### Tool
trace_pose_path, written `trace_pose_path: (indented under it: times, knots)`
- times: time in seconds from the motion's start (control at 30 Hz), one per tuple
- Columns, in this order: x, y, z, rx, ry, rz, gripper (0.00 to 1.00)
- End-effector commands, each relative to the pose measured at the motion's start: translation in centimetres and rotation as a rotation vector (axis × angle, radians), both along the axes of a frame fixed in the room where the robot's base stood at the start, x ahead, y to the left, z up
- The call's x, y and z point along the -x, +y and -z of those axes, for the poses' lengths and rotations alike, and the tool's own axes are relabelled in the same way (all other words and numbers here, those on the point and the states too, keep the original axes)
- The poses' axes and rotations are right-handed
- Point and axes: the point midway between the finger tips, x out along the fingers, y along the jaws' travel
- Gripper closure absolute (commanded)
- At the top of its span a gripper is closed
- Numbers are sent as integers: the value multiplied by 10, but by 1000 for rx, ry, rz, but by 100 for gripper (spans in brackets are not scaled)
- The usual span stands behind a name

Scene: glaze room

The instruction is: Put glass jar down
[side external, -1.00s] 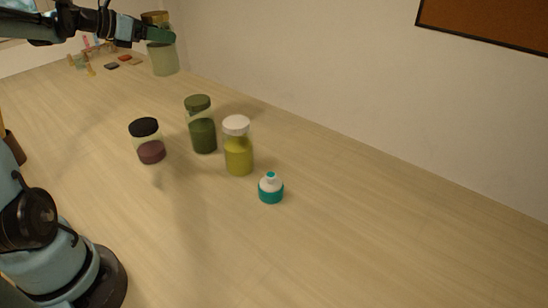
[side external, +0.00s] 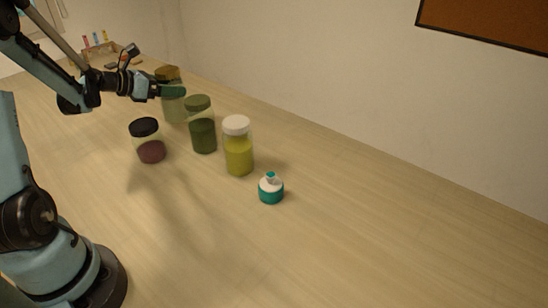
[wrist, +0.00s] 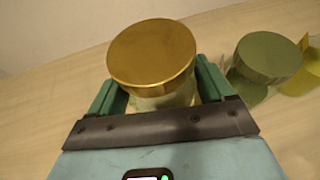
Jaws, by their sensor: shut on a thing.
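A glass jar with a gold lid (wrist: 152,55) sits between the green fingers of my gripper (wrist: 155,90) in the wrist view. In the side view the same jar (side external: 172,108) is upright behind the green-lidded jar, partly hidden by my gripper (side external: 172,91). My gripper is shut on it below the lid. Whether its base touches the table cannot be told.
A green-lidded jar (side external: 202,135) stands close to the right of the held jar. A white-lidded jar (side external: 238,155), a black-lidded jar (side external: 150,150) and a small teal and white bottle (side external: 271,190) stand nearer. The front right of the table (side external: 370,240) is clear.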

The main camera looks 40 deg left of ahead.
Motion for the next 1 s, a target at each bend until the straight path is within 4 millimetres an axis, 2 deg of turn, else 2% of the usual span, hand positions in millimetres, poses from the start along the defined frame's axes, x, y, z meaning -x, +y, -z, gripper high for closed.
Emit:
trace_pose_path:
  times: [0.17,0.5,0.93,0.97,1.0]
  knots:
    - [-1,0,10,1,-3,0,100]
    - [0,0,45,1,-3,0,100]
    - [0,0,50,1,-3,0,100]
    - [0,0,51,0,0,0,17]
    - [0,0,50,0,0,0,11]
